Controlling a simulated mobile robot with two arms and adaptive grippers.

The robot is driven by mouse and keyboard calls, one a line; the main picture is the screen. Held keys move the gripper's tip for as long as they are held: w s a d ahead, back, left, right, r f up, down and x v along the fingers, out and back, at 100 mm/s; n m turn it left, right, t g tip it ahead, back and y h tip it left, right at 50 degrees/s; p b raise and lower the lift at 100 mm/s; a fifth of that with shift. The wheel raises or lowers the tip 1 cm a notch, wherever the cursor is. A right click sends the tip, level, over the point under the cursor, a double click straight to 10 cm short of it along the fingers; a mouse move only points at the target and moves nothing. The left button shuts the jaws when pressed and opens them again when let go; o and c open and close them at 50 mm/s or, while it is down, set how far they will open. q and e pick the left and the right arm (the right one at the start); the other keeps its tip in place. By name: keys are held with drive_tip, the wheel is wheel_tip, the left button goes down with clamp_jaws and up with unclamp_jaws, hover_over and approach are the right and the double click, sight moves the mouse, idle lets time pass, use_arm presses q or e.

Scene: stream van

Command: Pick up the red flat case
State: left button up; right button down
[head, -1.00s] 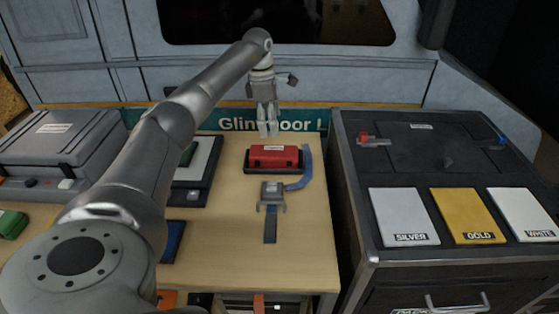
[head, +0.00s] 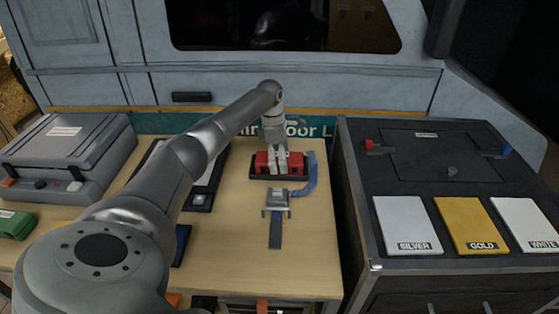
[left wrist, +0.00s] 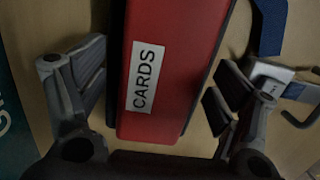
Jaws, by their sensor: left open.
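The red flat case (head: 264,160) lies in a dark tray (head: 279,176) at the back of the wooden table. In the left wrist view the case (left wrist: 172,65) bears a white label reading "CARDS". My left gripper (head: 281,165) points down at the case from above and hides its middle. In the left wrist view my left gripper (left wrist: 155,95) is open, with one finger on each side of the case. A gap shows between the fingers and the case sides. My right gripper is in neither view.
A grey clip with a blue strap (head: 276,203) lies just in front of the tray. A black cabinet (head: 445,170) with silver, gold and white panels stands at the right. A grey case (head: 66,150) and a green item (head: 16,225) are at the left.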

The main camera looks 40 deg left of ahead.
use_arm(q)
drive_tip(key=shift+r, duration=0.1)
drive_tip(key=c, duration=1.4)
drive_tip(key=shift+o, duration=0.2)
drive_tip(key=shift+w+r, duration=0.1)
drive_tip(key=shift+r, duration=0.45)
wheel_tip(320, 180, up, 2)
drive_tip(key=shift+r+b, duration=0.1)
drive_tip(key=shift+b, duration=0.3)
drive_tip(key=s+d+r+b, duration=0.2)
drive_tip(key=s+d+r, duration=0.3)
drive_tip(key=s+r, duration=0.4)
drive_tip(key=s, duration=0.4)
drive_tip(key=shift+s+r, duration=0.15)
drive_tip(key=shift+r, duration=0.15)
